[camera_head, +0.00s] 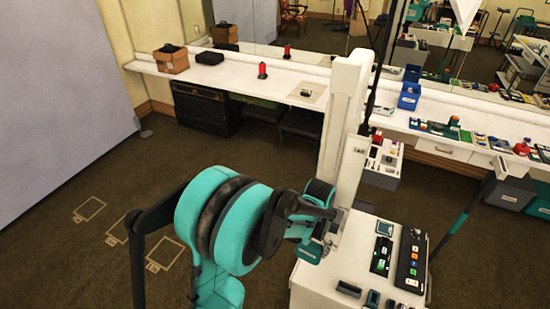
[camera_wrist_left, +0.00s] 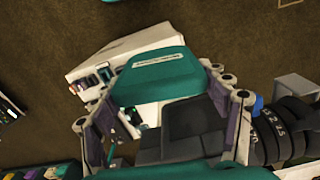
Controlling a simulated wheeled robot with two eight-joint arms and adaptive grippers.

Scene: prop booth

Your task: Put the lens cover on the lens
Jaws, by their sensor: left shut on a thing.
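My left gripper (camera_head: 318,222) is beside the white column (camera_head: 345,130), above the left end of the white control cabinet. In the left wrist view its two purple-padded fingers (camera_wrist_left: 165,120) are shut on a teal flat piece (camera_wrist_left: 150,75) with a pale label strip, which may be the lens cover. A dark grey part (camera_wrist_left: 190,125) lies between the fingers, against the teal piece. The teal piece also shows under the gripper in the head view (camera_head: 311,250). I cannot clearly make out the lens. My right gripper is not in view.
The white control cabinet (camera_head: 335,275) carries a dark button panel (camera_head: 411,260) and small teal and black items. A long white counter (camera_head: 235,75) behind holds red items, a cardboard box (camera_head: 171,60) and a blue bin (camera_head: 409,95).

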